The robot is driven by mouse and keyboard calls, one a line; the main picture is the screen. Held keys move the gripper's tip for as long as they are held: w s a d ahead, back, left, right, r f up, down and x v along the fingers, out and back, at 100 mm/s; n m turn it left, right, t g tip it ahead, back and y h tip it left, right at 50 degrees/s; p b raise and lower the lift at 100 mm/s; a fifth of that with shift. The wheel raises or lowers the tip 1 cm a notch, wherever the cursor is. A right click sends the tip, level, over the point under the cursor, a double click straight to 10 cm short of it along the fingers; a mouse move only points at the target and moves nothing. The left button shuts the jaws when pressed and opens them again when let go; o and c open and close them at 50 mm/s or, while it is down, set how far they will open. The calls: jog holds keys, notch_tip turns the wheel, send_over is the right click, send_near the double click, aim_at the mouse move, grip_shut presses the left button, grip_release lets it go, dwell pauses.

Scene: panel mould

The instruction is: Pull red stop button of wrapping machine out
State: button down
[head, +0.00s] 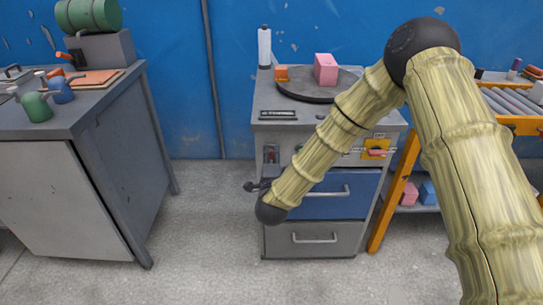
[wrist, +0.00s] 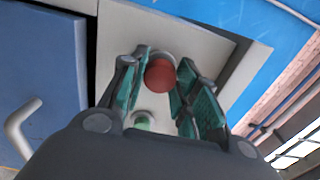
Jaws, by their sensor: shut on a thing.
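In the wrist view a round red button (wrist: 160,76) sits on a pale panel (wrist: 112,58) between the two green-padded fingers of my gripper (wrist: 164,70). The fingers are closed on its sides. A green button (wrist: 143,121) shows lower between the fingers, partly covered. In the head view the wrapping machine (head: 290,133) is a grey cabinet with a dark turntable (head: 310,94) on top.
A grey workbench (head: 70,190) stands left, with open floor between. An orange roller stand (head: 405,180) is right.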

jog(key=shift+s+f, duration=0.1)
jog(key=shift+s, duration=0.1)
jog(key=c, duration=1.1)
grip_release()
jog(key=shift+s, duration=0.1)
jog(key=s, duration=1.2)
